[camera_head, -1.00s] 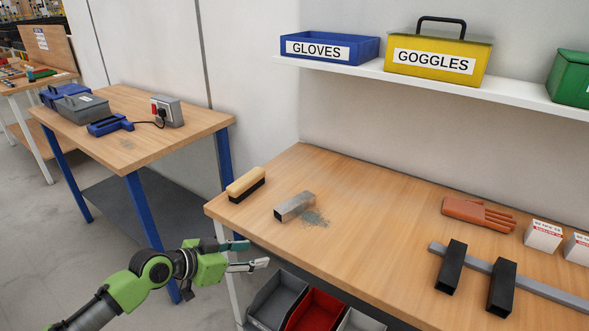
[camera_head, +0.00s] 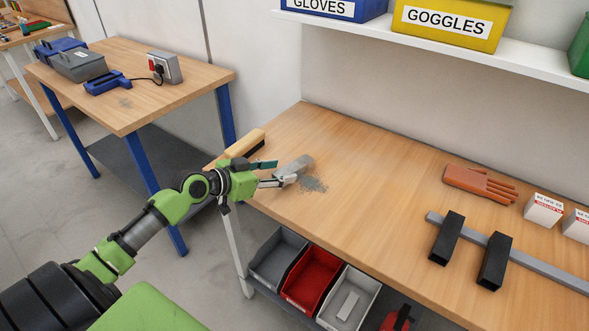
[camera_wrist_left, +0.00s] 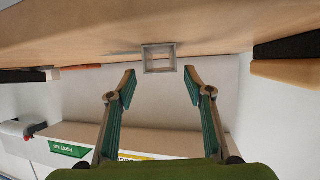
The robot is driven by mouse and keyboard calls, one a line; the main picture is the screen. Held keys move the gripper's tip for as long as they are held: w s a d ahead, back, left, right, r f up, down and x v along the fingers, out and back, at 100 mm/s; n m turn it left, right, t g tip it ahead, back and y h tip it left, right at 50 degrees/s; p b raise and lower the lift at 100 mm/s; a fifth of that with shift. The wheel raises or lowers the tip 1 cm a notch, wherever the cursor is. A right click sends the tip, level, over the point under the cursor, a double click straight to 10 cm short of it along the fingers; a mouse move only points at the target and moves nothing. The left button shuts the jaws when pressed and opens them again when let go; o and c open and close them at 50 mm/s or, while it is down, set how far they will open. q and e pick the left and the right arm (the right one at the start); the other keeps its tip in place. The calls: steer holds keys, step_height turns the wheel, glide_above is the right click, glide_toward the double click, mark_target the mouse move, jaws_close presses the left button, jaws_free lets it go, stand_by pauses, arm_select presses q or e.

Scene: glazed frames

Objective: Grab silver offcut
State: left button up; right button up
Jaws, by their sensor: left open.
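The silver offcut (camera_head: 296,165), a short hollow square tube, lies on the wooden bench near its front left part, beside a patch of grey filings. My left gripper (camera_head: 284,172) is open at the offcut's near end, one finger to each side in the head view. In the left wrist view, the offcut's open square end (camera_wrist_left: 160,70) faces me, centred just beyond the fingertips of the gripper (camera_wrist_left: 160,74). Gaps show between the offcut and both fingers. My right gripper is not in view.
A wooden-backed brush (camera_head: 246,143) lies just left of the offcut, close to my gripper. Orange gloves (camera_head: 478,182), black tubes and a long grey bar (camera_head: 545,285) lie on the right. Bins (camera_head: 312,278) stand below the bench. The bench middle is clear.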

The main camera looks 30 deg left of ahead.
mark_target(293, 167)
arm_select(q)
steer(key=shift+r+p+x, duration=0.2)
steer(key=shift+p+x, duration=0.2)
steer(key=shift+x, duration=0.85)
steer(key=shift+r+p+x, duration=0.2)
steer(key=shift+p+x, duration=0.2)
steer(key=shift+x, duration=0.9)
steer(key=shift+w+d+f, duration=0.15)
steer(key=shift+w+f, duration=0.15)
steer(key=shift+w, duration=0.35)
steer(key=c, duration=1.3)
